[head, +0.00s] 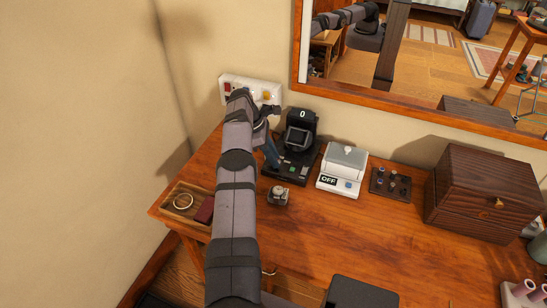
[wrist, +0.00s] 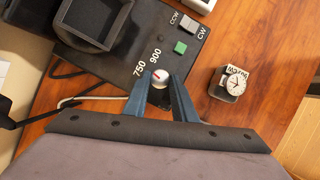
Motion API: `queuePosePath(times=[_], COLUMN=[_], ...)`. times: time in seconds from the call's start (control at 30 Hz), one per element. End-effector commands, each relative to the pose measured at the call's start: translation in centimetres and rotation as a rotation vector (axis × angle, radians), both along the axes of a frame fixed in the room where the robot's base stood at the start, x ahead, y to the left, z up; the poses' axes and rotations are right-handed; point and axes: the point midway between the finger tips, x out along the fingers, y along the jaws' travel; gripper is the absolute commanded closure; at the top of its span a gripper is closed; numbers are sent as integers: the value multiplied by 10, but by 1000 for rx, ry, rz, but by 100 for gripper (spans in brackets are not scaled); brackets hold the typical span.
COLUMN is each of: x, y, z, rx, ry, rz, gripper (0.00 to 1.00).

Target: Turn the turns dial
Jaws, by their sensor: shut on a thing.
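The black watch winder (head: 283,176) stands on the wooden desk with a "0" on its display (head: 303,115). In the wrist view its base (wrist: 160,45) shows a green button (wrist: 180,47), a grey switch between CCW and CW, and the numbers 750 and 900. The turns dial (wrist: 160,75) is a small silver knob with a red pointer mark, beside those numbers. My gripper (wrist: 161,82) is shut on the dial, one blue finger on each side. In the head view my gripper (head: 272,154) is at the winder's left side and hides the dial.
A watch on a small stand (head: 278,195) is close in front of the winder. A white box marked OFF (head: 342,168), a dark tray of small pieces (head: 390,183) and a wooden chest (head: 485,195) are to the right. A wooden tray (head: 178,211) is at left.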

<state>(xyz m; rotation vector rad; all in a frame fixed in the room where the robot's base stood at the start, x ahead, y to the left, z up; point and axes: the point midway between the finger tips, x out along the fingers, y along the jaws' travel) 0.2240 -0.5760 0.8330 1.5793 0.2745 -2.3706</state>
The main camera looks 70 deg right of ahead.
Motion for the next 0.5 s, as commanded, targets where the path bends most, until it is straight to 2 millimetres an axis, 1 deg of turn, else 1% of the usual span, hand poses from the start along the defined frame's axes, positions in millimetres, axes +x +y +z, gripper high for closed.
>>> queuePosePath(times=[0.03,0.5], x=[0,0], y=[-3,0], z=[1,2], rx=[-12,-10], ry=[-3,-5], rz=[-7,-40], gripper=[98,98])
